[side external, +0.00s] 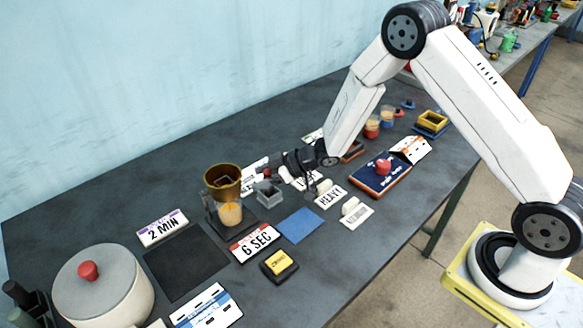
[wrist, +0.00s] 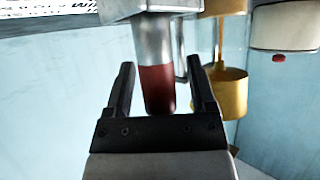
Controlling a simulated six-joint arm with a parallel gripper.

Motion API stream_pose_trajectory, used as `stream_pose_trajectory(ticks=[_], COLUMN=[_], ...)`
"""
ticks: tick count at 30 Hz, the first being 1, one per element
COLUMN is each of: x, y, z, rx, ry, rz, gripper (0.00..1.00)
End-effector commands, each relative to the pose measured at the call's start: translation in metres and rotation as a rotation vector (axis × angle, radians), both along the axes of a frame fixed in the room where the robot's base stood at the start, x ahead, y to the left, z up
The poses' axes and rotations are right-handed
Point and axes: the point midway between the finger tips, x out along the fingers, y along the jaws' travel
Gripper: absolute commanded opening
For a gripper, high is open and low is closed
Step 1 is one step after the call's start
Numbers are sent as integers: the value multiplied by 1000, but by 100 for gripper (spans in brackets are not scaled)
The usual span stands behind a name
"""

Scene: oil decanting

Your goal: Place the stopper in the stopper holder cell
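The stopper, a grey cylinder with a dark red end (wrist: 156,88), lies between my gripper's fingers in the wrist view, with a gap on each side. My gripper (wrist: 163,92) is open. The stopper's grey end meets the grey block of the stopper holder (wrist: 145,8) at the top of that view, which looks upside down. In the side view the small grey holder (side external: 267,194) stands on the table and the stopper's red top (side external: 267,171) shows just above it. My gripper (side external: 278,170) is beside that red top. How deep the stopper sits is hidden.
A brown-gold cup (side external: 222,181) on a stand over an amber beaker (side external: 230,214) is close left of the holder. A large pot with a red knob (side external: 103,288) stands front left. Label cards, a blue mat (side external: 300,224) and a yellow timer (side external: 279,263) lie nearby.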

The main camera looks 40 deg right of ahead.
Motion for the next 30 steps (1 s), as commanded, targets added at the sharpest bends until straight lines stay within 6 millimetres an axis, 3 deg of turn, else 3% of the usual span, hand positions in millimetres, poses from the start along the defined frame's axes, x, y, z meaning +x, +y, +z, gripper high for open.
stream_pose_trajectory(ticks=[14,30], x=[-7,-58], y=[-8,-58], z=[9,48], rx=[0,0], ry=[0,-1], rz=[-1,-3], gripper=[71,71])
